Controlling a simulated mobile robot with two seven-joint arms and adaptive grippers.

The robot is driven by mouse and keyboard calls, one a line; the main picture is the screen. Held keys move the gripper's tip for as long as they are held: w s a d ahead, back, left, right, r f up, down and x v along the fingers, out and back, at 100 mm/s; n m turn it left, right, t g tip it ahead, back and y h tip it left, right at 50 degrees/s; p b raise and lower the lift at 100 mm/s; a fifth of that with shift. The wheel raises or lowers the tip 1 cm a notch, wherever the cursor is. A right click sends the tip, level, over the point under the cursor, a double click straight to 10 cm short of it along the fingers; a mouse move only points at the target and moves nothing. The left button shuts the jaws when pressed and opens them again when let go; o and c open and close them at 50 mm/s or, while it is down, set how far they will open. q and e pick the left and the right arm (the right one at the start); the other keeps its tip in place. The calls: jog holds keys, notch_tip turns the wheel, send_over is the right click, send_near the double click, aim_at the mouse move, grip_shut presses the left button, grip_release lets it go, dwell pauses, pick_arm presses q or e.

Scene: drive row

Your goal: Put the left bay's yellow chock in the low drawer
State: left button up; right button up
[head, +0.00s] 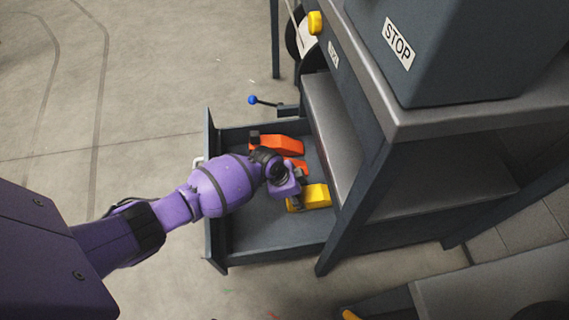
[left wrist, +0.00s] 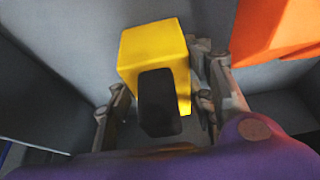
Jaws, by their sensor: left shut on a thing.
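The yellow chock (head: 316,196) is inside the outline of the open low drawer (head: 262,238), towards its right side. It has a dark block-shaped part on its near end in the left wrist view (left wrist: 152,48). My left gripper (head: 292,194) reaches down over the drawer and is shut on the chock, with a finger on each side of it in the left wrist view (left wrist: 165,98). I cannot tell whether the chock touches the drawer floor. My right gripper is not in view.
An orange chock (head: 277,142) lies in the drawer's far part, with another orange piece (head: 296,164) partly hidden by my gripper. A grey workbench (head: 440,115) with a STOP-labelled box (head: 440,50) stands at right. The drawer's near part is bare.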

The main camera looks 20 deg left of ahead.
pick_arm(q)
jog(key=shift+w+r, duration=0.25)
jog(key=shift+w, duration=0.05)
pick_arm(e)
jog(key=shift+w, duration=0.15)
pick_arm(q)
jog(key=shift+f, duration=0.1)
jog(key=o, duration=1.5)
jog(key=shift+o, duration=0.2)
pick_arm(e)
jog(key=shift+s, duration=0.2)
pick_arm(q)
jog(key=shift+r, duration=0.2)
jog(key=p+v, duration=0.5)
jog(key=v, duration=0.6)
jog(key=shift+s+r+p, duration=0.2)
jog(key=shift+s+p, duration=0.1)
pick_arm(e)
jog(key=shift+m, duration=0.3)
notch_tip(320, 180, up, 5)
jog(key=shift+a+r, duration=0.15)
